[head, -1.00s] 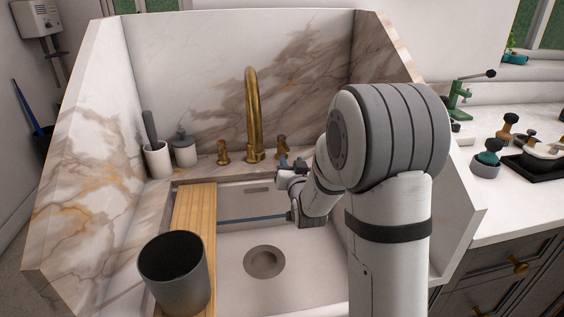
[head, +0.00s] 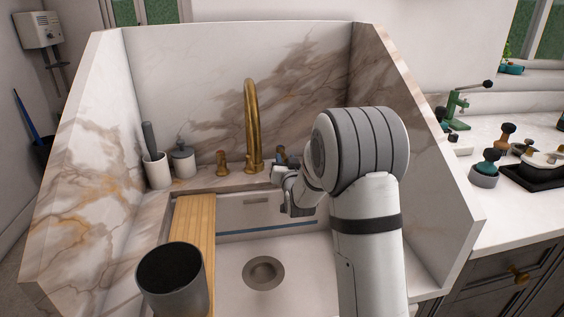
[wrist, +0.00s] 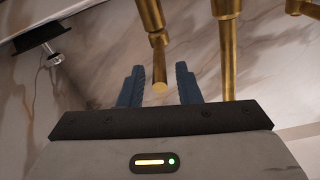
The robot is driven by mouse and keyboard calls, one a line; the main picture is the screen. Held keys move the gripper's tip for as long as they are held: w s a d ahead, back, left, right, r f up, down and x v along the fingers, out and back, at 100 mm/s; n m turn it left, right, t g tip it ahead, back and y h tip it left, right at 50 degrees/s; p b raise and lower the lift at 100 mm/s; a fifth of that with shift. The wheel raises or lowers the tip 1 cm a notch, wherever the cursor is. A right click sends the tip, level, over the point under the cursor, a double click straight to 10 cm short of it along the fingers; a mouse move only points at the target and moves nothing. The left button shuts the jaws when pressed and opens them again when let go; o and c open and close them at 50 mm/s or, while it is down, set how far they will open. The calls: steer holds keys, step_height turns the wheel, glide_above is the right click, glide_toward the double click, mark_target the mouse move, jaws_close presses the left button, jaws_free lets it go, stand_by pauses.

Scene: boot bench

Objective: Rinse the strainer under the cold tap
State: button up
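The gold tap (head: 252,125) stands at the back of the sink (head: 312,262), with a left tap handle (head: 222,163) and a right tap handle (head: 281,152). No water shows from the spout. My gripper (head: 281,161) is at the right handle, partly hidden by my own wrist. In the wrist view my gripper (wrist: 159,88) has its two blue fingers apart, and the end of the right handle (wrist: 160,87) shows between them with gaps on both sides. I cannot tell whether they touch. No strainer can be made out; a round drain (head: 264,272) is in the sink floor.
A wooden board (head: 194,222) lies along the sink's left side, with a dark grey cup (head: 172,288) at its front. A white cup (head: 158,172) and a lidded jar (head: 183,163) stand at the back left. Marble walls (head: 90,170) close in the sink; the basin floor looks clear.

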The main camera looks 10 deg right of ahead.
jaws_close()
stand_by(0.3)
